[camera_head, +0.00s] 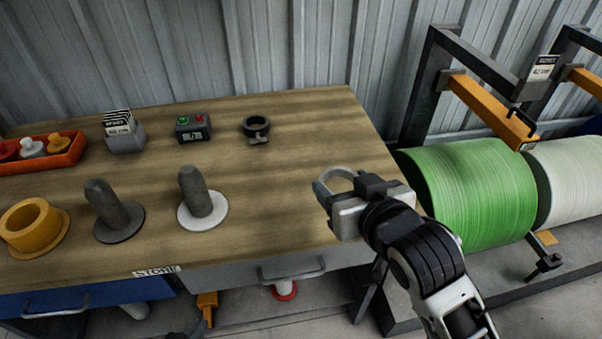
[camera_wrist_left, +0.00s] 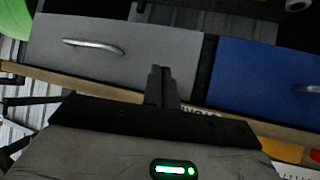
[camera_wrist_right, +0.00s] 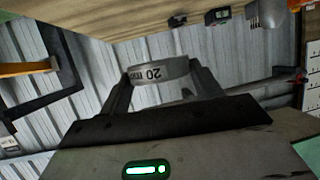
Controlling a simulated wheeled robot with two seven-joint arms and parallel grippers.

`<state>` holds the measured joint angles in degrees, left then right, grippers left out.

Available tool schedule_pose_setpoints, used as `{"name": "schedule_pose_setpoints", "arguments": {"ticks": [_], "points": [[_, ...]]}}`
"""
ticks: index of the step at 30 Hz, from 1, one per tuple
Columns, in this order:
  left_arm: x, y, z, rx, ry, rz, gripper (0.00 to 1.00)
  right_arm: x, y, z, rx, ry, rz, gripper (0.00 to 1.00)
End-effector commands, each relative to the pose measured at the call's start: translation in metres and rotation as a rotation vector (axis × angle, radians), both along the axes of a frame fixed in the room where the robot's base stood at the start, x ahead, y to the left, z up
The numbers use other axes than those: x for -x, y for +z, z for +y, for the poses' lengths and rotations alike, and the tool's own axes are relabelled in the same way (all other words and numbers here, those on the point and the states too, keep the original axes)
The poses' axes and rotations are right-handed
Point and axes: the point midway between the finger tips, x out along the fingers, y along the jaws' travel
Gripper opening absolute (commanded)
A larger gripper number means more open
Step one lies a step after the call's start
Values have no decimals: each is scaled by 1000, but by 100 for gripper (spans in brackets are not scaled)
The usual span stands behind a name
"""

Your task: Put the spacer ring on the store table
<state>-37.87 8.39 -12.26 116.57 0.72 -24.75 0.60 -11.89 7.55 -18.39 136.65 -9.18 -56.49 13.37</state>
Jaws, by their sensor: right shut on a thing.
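The spacer ring (camera_head: 337,173) is a light grey band held by my right gripper (camera_head: 345,187), which is shut on it. In the head view it shows in front of the table's right part, apparently above the top. In the right wrist view the ring (camera_wrist_right: 158,71) sits between the two fingertips, with "20 mm" printed on its band. The store table (camera_head: 300,185) has a wooden top and a "STORE" label on its front edge. My left gripper is outside the head view; in the left wrist view its fingers (camera_wrist_left: 160,84) are together and empty, facing the drawer fronts.
On the table are a yellow flanged piece (camera_head: 32,228), two dark posts (camera_head: 103,205) on round bases, a red tray (camera_head: 60,150), a card holder (camera_head: 124,138), a button box (camera_head: 193,128) and a black collar (camera_head: 256,126). The table's right part is clear. A green roll (camera_head: 470,190) stands right.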

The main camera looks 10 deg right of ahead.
Motion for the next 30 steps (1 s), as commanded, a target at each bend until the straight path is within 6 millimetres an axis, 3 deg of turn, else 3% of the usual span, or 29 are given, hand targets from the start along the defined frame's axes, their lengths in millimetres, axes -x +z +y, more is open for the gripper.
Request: {"name": "schedule_pose_setpoints", "arguments": {"ticks": [4,6,9,21,24,30], "points": [[-2,-5,-2,6,-1,-3,0,-16,-1,54,7,160,-12,33],[-2,-4,-3,8,-3,-6,0,-19,-2,72,16,216,-13,33],[-4,-1,-3,10,-3,-14,0,-25,-5,81,26,258,-12,33],[-4,-2,-4,13,-5,-17,0,-84,-48,12,28,260,-7,33],[-3,-7,-4,15,-6,-14,0,-94,-69,1,26,261,-7,33],[1,-10,-4,20,-6,-8,0,-107,-92,-13,24,263,-10,33]]}}
